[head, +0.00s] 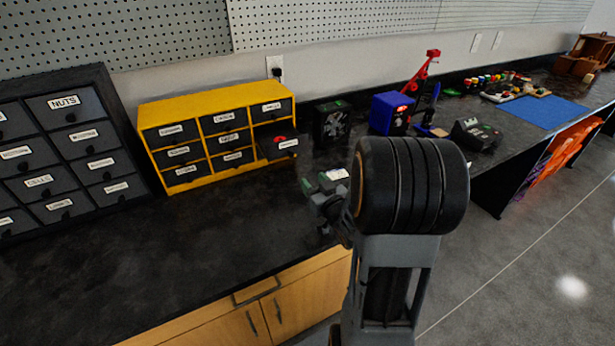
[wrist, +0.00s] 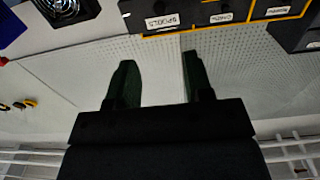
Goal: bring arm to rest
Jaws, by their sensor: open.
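My gripper (head: 322,183) is held above the dark counter (head: 90,270), in front of the yellow drawer cabinet (head: 187,187). My own arm hides part of it in the head view. In the wrist view my gripper (wrist: 158,72) has its two dark green fingers apart with nothing between them. One drawer (head: 279,148) at the right of the cabinet is pulled out, with something red inside. That drawer (wrist: 166,22) also shows at the top of the wrist view, labelled SPOOLS. My gripper is apart from it.
A dark drawer unit (head: 62,148) stands at the left. A black fan box (head: 331,122), a blue box (head: 391,113) and a dark device (head: 475,134) stand along the counter to the right. The counter's front left is clear. A pegboard (head: 160,30) covers the wall behind.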

